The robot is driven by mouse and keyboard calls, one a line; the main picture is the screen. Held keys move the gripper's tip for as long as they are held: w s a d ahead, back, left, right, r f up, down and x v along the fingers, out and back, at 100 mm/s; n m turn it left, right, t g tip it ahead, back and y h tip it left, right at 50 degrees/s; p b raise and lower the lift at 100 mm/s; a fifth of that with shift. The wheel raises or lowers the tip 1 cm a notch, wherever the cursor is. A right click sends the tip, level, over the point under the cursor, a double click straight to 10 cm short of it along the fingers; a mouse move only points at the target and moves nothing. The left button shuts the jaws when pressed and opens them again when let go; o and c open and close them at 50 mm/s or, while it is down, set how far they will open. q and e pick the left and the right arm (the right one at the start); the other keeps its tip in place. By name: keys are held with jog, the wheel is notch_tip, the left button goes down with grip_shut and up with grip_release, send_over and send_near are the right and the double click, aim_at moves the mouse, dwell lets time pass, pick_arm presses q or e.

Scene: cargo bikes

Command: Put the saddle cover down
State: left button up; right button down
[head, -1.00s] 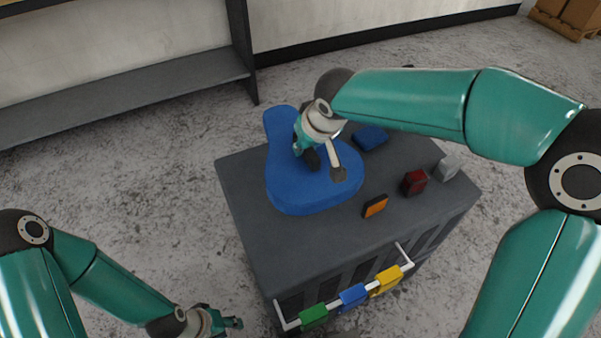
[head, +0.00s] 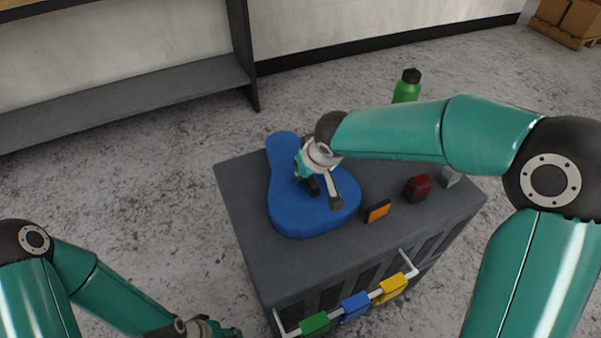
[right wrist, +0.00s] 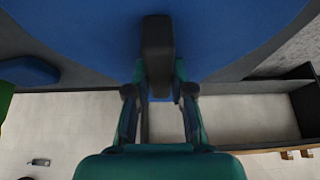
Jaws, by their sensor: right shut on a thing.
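The blue saddle cover (head: 300,218), broad at the near end and narrow at the far end, is over the left part of the dark grey box top (head: 235,180). I cannot tell whether it rests on the top or hangs just above it. My right gripper (head: 323,193) is shut on the cover near its middle. In the right wrist view the cover (right wrist: 90,30) fills the upper part, with the fingers against it. My left gripper (head: 225,331) is at the bottom edge, partly cut off, left of the box; its fingers are unclear.
An orange reflector (head: 377,211), a dark red light (head: 417,188) and a grey block (head: 450,177) stand right of the cover. A green bottle (head: 407,87) is behind my right arm. A rail with green, blue and yellow clips (head: 355,305) runs along the box front.

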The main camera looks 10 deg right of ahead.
jog(key=c, duration=1)
grip_release()
jog(key=shift+r, duration=0.25)
jog(key=p+v, duration=0.2)
jog(key=v, duration=0.9)
jog(key=shift+s+r+p, duration=0.3)
jog(key=shift+p, duration=0.1)
jog(key=shift+w+a, duration=0.1)
